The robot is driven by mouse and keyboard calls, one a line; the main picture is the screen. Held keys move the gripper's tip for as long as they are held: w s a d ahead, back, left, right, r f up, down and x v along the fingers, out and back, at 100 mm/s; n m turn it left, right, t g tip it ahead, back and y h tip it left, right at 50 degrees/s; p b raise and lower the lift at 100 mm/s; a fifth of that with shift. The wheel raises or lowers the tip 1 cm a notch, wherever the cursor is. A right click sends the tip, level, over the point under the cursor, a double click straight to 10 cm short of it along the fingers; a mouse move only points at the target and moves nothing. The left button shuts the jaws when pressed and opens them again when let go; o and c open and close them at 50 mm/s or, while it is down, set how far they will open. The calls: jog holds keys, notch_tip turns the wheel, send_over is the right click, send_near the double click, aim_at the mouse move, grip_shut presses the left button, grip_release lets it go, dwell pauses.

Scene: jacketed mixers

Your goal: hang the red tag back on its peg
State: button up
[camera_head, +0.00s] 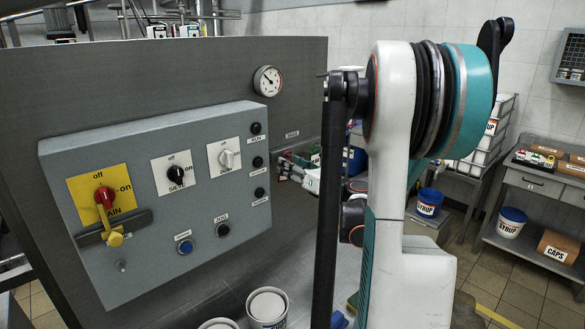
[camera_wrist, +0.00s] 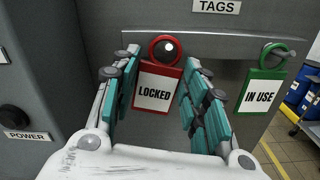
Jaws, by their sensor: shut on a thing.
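The red tag (camera_wrist: 157,88), marked LOCKED, hangs upright between the teal fingers of my gripper (camera_wrist: 162,62) in the wrist view. My gripper is shut on it. The tag's red ring (camera_wrist: 153,47) is in front of the rail (camera_wrist: 225,47), below the TAGS label (camera_wrist: 216,6). A pale peg end (camera_wrist: 168,46) shows inside the ring; I cannot tell whether the ring is around the peg or only in front of it. In the head view my gripper (camera_head: 287,168) is small at the panel's right, partly hidden by my arm.
A green IN USE tag (camera_wrist: 259,91) hangs on a peg just right of my gripper. The grey control box (camera_head: 150,190), with its knobs and buttons, stands out from the panel at the left. A yellow padlock (camera_head: 115,236) hangs by the red switch (camera_head: 104,196).

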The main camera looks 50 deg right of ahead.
dwell(0.3)
jog(key=o, duration=0.9)
jog(key=shift+c, duration=0.2)
